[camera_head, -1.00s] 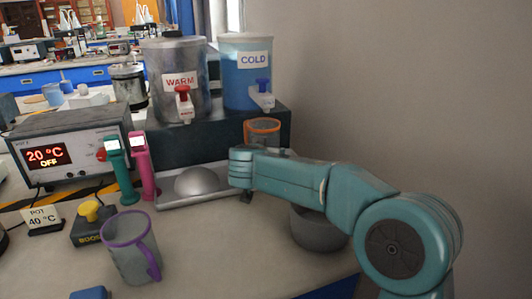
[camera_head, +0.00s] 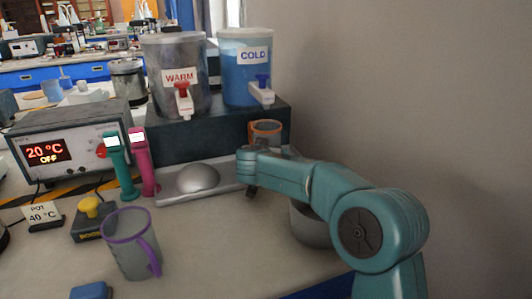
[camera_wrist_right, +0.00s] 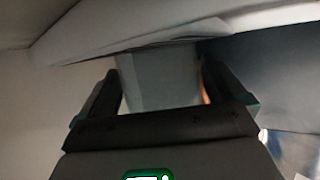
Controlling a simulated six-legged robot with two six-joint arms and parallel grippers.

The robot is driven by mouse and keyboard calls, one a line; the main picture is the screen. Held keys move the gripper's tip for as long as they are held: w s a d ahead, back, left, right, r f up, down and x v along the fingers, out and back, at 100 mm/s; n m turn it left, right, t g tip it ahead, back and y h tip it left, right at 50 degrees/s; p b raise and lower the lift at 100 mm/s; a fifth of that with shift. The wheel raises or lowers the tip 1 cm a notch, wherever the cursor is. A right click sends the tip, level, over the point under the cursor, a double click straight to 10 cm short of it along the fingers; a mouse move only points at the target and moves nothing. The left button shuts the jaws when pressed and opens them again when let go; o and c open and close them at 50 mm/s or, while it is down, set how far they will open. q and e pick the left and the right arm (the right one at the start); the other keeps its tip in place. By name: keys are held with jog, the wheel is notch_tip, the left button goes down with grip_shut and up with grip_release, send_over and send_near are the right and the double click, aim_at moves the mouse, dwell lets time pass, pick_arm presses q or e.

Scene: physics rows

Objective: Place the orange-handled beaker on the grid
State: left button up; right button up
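The orange-handled beaker (camera_head: 266,131) stands at the right of the dark dispenser stand, under the COLD tank; its orange rim shows and its lower part is hidden by my right arm. My right gripper (camera_head: 248,178) is in front of it, fingers mostly hidden. In the right wrist view the grey beaker (camera_wrist_right: 160,80) lies between the two dark fingers of my right gripper (camera_wrist_right: 160,88), with a bit of orange by the right finger. I cannot tell whether the fingers press on it. No grid can be made out clearly. My left gripper is not in view.
A shallow tray (camera_head: 172,198) with a silver dome (camera_head: 197,178) lies left of my right gripper. A grey bowl (camera_head: 309,226) is under my right forearm. A purple-rimmed beaker (camera_head: 130,250) stands at the front left. The front middle of the bench is clear.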

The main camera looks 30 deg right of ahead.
jog(key=shift+s+a+r, duration=0.1)
jog(key=shift+a+r, duration=0.05)
jog(key=shift+r, duration=0.05)
jog(key=v, duration=1.1)
jog(key=shift+s+a+r+b, duration=0.15)
jog(key=shift+s+r+b, duration=0.1)
jog(key=shift+b, duration=0.15)
